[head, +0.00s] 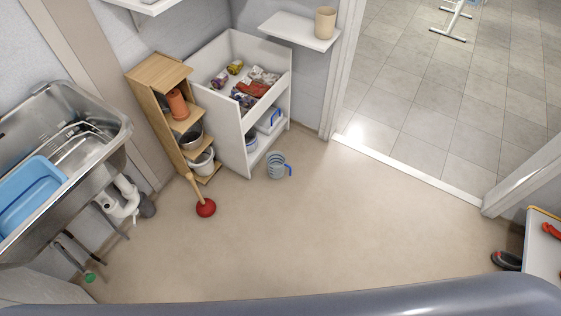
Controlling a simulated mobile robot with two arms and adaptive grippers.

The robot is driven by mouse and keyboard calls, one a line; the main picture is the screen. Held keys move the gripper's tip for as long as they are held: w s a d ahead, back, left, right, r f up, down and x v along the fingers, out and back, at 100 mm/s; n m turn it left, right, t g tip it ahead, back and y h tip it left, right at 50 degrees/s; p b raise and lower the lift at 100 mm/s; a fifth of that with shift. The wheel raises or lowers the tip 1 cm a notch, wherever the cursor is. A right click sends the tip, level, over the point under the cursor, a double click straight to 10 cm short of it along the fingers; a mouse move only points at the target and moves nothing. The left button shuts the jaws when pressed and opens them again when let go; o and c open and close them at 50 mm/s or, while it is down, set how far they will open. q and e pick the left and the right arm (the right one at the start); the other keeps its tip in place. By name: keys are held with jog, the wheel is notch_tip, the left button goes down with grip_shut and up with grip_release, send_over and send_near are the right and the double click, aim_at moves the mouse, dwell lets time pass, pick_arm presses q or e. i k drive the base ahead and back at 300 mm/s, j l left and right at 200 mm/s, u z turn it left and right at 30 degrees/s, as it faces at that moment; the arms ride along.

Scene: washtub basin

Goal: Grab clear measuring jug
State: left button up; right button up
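A small jug (275,165) with a blue handle on its right side and bluish bands around it stands on the floor. It looks see-through and is the closest match to the clear measuring jug. It is just in front of the white shelf unit, near its right front corner, with bare floor to its right and front. Neither of my grippers is in view.
The white shelf unit (220,125) holds several items. A wooden shelf (160,72) stands left of it, with a red plunger (206,207) in front. A metal sink (98,165) with a blue tub (30,190) is at left. The middle floor is clear up to the doorway sill (405,172).

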aim_at(276, 164)
jog(key=i+j+z, duration=0.4)
jog(key=j, duration=0.35)
jog(key=i+j+z, duration=0.2)
jog(key=j, duration=0.2)
jog(key=i, duration=0.05)
